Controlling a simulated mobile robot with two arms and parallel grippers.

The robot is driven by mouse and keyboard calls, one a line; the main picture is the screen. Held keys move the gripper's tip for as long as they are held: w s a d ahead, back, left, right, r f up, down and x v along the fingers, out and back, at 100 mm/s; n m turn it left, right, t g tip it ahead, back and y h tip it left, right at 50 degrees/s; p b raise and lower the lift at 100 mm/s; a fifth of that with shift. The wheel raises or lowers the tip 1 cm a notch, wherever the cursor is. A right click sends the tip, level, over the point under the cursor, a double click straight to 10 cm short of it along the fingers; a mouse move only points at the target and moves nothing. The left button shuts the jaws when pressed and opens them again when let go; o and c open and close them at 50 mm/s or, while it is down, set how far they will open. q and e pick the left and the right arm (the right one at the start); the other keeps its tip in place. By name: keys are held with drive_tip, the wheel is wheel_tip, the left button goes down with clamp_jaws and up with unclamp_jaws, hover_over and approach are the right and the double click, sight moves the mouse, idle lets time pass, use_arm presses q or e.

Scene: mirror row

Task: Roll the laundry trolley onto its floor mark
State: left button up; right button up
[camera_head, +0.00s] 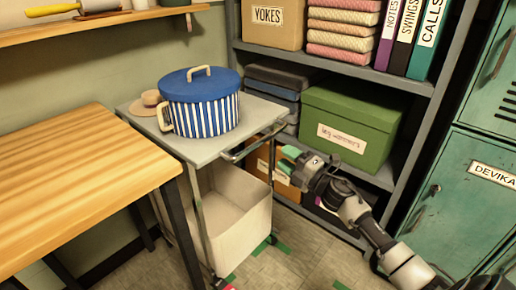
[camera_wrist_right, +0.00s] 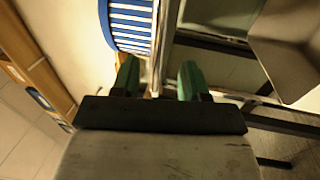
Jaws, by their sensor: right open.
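The laundry trolley (camera_head: 208,148) has a grey top, thin metal legs and a pale bin (camera_head: 238,225) underneath. A metal push bar (camera_head: 255,143) sticks out from its right side. My right gripper (camera_head: 287,160) is just right of the bar, its green fingers pointing toward the trolley. In the wrist view the fingers (camera_wrist_right: 158,78) are apart, with a shiny metal bar (camera_wrist_right: 155,50) running between their tips. I cannot tell if they touch it. Green tape pieces (camera_head: 283,248) mark the floor right of the trolley. My left gripper is out of view.
A blue striped pot (camera_head: 200,117) and a small tan item (camera_head: 150,98) stand on the trolley top. A wooden table (camera_head: 70,175) is close on the left. Shelving with a green box (camera_head: 350,110) stands behind; teal lockers (camera_head: 475,130) are at right. Some floor is open in front.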

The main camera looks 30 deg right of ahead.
drive_tip(key=x, duration=1.1)
drive_tip(key=shift+r, duration=0.15)
clamp_jaws()
